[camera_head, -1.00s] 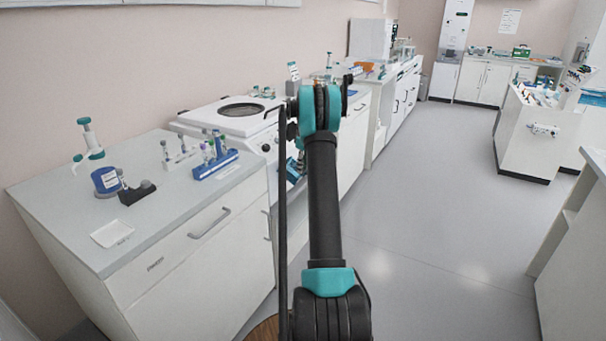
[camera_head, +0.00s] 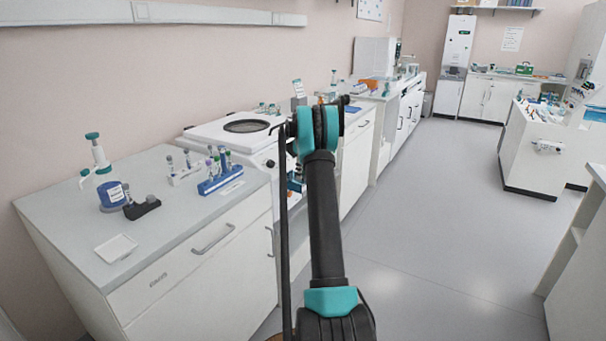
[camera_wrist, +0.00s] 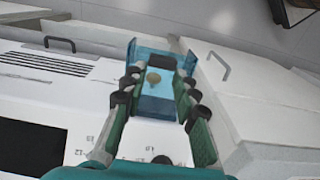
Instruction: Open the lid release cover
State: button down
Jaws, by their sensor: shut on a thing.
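The lid release cover (camera_wrist: 154,101) is a see-through blue piece on the white machine's front, with a round tan spot showing through it. My gripper (camera_wrist: 160,87) has its dark, padded fingertips on either side of the cover and is shut on it. How far the cover has swung open I cannot tell. In the head view the machine is a white centrifuge (camera_head: 210,137) with a round dark window on top. My arm hides much of its front there, and a small blue patch shows beside the arm.
More cabinets stand beyond. The grey floor (camera_head: 430,215) on the right is clear.

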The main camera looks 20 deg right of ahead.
jog(key=shift+w+a, duration=0.2)
jog(key=shift+a, duration=0.05)
jog(key=c, duration=1.3)
grip_release()
jog(key=shift+w+f, duration=0.1)
jog(key=shift+o, duration=0.7)
jog(key=shift+d, duration=0.1)
notch_tip(320, 180, up, 12)
jog(key=shift+s, duration=0.25)
